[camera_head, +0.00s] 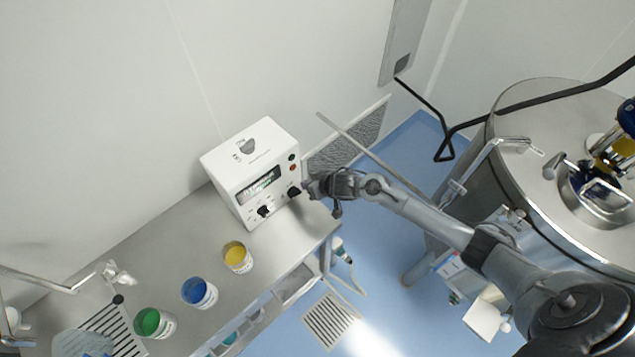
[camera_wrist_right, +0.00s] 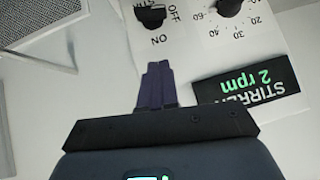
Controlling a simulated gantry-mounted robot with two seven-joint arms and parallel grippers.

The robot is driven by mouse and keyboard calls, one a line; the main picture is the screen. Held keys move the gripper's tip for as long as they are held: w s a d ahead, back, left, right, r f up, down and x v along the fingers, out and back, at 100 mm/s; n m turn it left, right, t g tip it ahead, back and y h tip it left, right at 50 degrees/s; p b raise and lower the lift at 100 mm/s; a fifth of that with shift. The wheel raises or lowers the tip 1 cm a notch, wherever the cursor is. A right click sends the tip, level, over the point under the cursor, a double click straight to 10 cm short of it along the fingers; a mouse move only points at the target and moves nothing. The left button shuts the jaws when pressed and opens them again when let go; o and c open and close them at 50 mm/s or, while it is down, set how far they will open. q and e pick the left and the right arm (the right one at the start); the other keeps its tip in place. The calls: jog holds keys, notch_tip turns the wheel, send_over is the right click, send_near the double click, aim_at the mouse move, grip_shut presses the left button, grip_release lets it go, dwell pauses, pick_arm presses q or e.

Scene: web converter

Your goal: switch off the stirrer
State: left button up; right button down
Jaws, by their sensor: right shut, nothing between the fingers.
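The white stirrer control box (camera_head: 246,160) stands on the steel bench against the wall. Its lit display (camera_wrist_right: 247,87) reads "STIRRER 2 rpm", upside down in the right wrist view. A black switch knob (camera_wrist_right: 151,16) has OFF and ON labels beside it; its exact pointing is hard to tell. It is the right-hand knob (camera_head: 293,192) in the head view. A numbered dial (camera_wrist_right: 229,6) is the other knob (camera_head: 264,211). My right gripper (camera_head: 308,188) is shut and empty, close in front of the switch knob, with its fingertips (camera_wrist_right: 158,68) apparently just short of it. My left gripper is not in view.
Yellow (camera_head: 237,257), blue (camera_head: 199,292) and green (camera_head: 154,322) cups stand along the bench (camera_head: 175,245). A wall grille (camera_head: 347,142) is right of the box. A large steel vessel (camera_head: 570,180) stands at the right. Blue floor lies between bench and vessel.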

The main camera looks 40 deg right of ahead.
jog(key=shift+v, duration=2.35)
jog(key=shift+w+d, duration=0.1)
jog(key=shift+d, duration=0.1)
